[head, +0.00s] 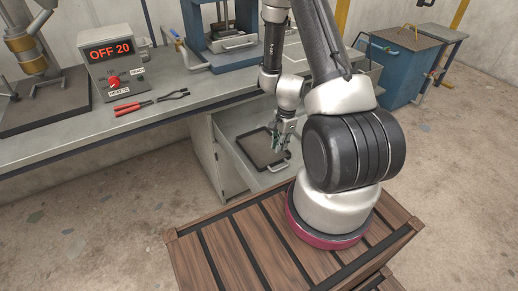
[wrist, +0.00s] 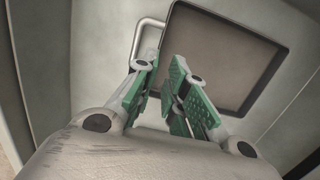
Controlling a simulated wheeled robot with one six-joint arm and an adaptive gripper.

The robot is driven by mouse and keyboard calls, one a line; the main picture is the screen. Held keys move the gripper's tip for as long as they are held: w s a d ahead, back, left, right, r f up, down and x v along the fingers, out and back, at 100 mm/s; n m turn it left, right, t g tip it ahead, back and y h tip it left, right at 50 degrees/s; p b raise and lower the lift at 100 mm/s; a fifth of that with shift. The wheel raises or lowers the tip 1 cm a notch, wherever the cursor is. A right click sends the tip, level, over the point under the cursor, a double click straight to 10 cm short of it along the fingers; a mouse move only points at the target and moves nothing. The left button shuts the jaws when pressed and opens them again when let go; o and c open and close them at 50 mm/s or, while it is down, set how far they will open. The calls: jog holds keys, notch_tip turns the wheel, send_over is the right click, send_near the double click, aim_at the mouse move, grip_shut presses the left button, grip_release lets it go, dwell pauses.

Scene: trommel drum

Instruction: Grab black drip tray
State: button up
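The black drip tray (head: 258,150) is a shallow, dark-rimmed rectangle lying flat inside an open drawer-like compartment below the bench. In the wrist view, the tray (wrist: 226,55) shows a dark rim and a brownish-grey floor. A pale metal bar handle (wrist: 138,40) stands at its left side. My gripper (head: 281,146) is above the tray's right part in the head view. In the wrist view, my gripper's (wrist: 163,68) green-padded fingers are apart with nothing between them, pointing toward the handle and the tray's near-left corner. I cannot tell the exact height between fingertips and tray.
The metal bench (head: 160,98) overhangs the compartment. On it are a heater control box (head: 112,70) reading "OFF 20", red-handled pliers (head: 131,106) and a blue press (head: 225,45). A blue bin (head: 402,65) stands back right. The concrete floor (head: 90,215) at left is clear.

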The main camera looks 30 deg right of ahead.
aim_at(277, 159)
jog(key=f, duration=0.5)
jog(key=a+f, duration=0.1)
jog(key=f, duration=0.1)
jog(key=shift+s+f, duration=0.15)
jog(key=shift+f, duration=0.2)
grip_shut()
